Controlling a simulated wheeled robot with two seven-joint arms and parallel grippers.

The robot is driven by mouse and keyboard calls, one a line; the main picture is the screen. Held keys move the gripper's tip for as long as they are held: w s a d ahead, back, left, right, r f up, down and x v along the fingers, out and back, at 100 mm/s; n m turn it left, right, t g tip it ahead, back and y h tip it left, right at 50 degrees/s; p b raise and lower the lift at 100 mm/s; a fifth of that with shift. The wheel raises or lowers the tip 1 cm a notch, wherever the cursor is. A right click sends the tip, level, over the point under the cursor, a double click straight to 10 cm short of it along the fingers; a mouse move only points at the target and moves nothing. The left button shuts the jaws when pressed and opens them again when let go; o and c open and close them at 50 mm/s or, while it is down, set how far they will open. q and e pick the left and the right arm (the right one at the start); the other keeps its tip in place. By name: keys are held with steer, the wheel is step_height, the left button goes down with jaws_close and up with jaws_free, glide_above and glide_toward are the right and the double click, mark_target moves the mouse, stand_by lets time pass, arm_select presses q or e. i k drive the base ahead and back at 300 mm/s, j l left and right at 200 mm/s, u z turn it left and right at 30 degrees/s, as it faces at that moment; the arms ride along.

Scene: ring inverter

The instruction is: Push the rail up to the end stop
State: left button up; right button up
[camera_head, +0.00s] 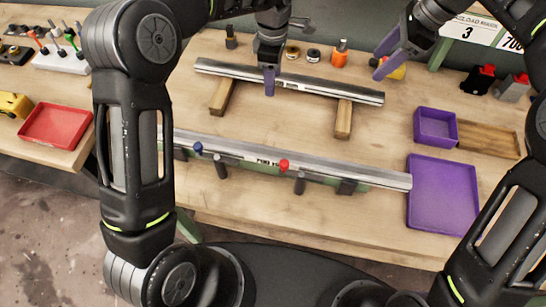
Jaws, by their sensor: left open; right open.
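A long silver rail (320,84) lies across two wooden blocks, (221,97) and (343,119), at the back of the workbench. A second long silver rail (350,172) lies nearer the front in a green fixture, with a blue knob (198,147) and a red knob (284,164) along it. I cannot make out the end stop; my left arm hides the front rail's left end. My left gripper (269,82) points down at the back rail, left of its middle; I cannot tell whether it touches. My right gripper (383,62) is open and empty, above and behind the back rail's right part.
A purple tray (443,200) sits by the front rail's right end. A purple bin (435,127) and a wooden board (487,139) are behind it. Small parts, including an orange one (339,57), stand behind the back rail. A red tray (56,127) is on the left bench.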

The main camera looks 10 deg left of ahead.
mark_target(371, 176)
steer(key=k, duration=1.5)
